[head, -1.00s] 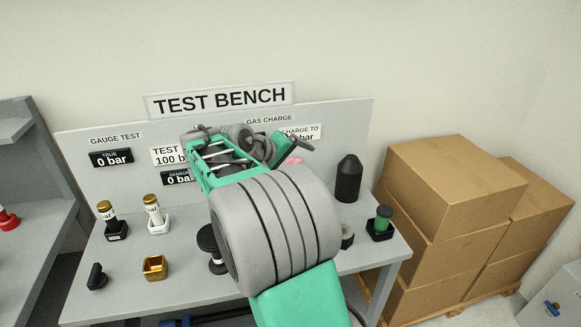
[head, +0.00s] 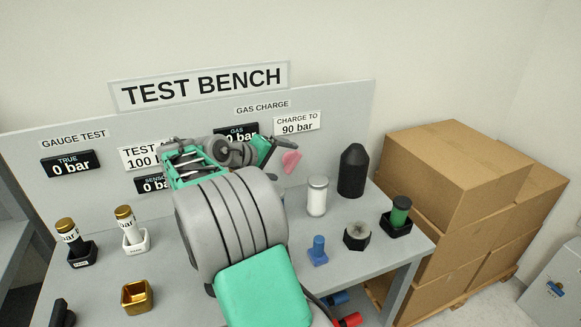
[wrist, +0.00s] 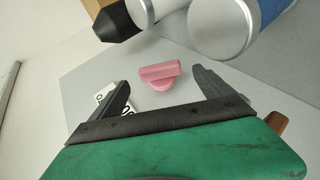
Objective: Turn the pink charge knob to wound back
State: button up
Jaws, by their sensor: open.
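The pink charge knob (head: 291,160) is on the bench's back panel, below the "CHARGE TO 90 bar" sign (head: 297,123). In the wrist view the knob (wrist: 159,75) shows as a short bar on a round base, with the bar lying nearly level across the picture. My gripper (wrist: 161,78) is open and faces the panel, with one dark finger to each side of the knob in that view. No contact with the knob shows. In the head view my gripper (head: 268,152) is just left of the knob. The gas display (head: 236,133) is partly covered by my arm.
A gold box (head: 137,296) is at left. Cardboard boxes (head: 440,170) stand at right.

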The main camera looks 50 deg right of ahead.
aim_at(291, 163)
jog(key=x, duration=0.6)
jog(key=shift+s+d, duration=0.1)
jog(key=shift+d, duration=0.1)
jog(key=shift+c, duration=0.3)
jog(key=c, duration=1.3)
